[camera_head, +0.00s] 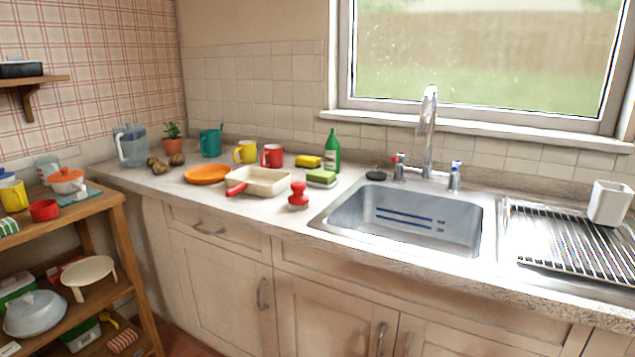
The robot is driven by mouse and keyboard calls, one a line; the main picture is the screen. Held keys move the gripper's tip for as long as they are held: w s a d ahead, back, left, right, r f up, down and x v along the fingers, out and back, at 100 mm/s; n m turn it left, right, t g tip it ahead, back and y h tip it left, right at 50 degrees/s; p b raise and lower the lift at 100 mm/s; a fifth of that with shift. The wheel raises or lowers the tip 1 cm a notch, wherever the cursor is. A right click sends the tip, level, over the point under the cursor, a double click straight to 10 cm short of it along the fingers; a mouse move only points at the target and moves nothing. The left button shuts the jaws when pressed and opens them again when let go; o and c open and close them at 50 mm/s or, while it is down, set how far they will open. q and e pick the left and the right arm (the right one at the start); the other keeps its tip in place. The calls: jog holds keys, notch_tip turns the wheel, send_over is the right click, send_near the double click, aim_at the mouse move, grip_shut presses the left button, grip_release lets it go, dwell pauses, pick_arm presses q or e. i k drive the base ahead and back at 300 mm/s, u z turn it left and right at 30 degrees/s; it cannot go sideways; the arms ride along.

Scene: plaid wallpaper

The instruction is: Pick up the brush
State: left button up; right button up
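A small red object with a rounded knob on top, which looks like the brush (298,196), stands upright on the countertop near its front edge. It is just left of the sink and right of the cream pan (262,182). Nothing covers it. Neither of my grippers is in view.
The sink (410,216) and tap (428,135) are to the right, then a drying rack (570,240). Behind the brush are a green sponge (321,177), a green bottle (332,152) and a red mug (272,156). A wooden shelf unit (100,208) stands at the left.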

aim_at(299, 201)
jog(key=u, duration=1.5)
jog(key=i, duration=2.05)
jog(key=z, duration=2.9)
